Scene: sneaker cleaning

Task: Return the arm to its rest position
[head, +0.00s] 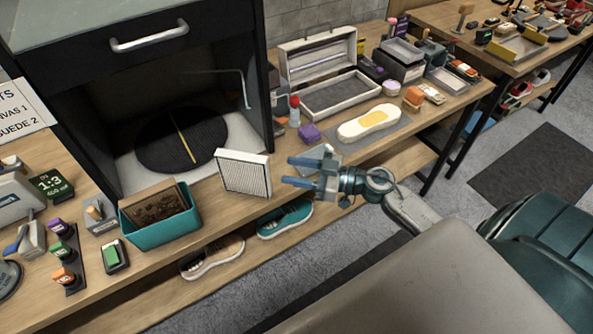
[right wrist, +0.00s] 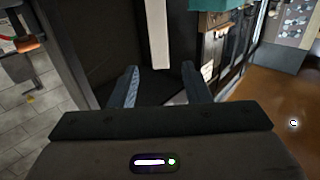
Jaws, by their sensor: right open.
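My right gripper (head: 303,172) is open and empty in the head view, in front of the workbench's front edge, with its blue fingers pointing left. A white framed filter panel (head: 243,173) stands upright just left of its fingertips, with a small gap in the picture. In the right wrist view both fingers (right wrist: 160,88) are spread with nothing between them. My left gripper is not in either view.
A black cabinet with a dark turntable (head: 183,140) stands behind the filter. A teal bin (head: 160,228) is at left. A white sole (head: 368,123) lies on a grey mat. Shoes, including a teal sneaker (head: 285,219), sit on the lower shelf.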

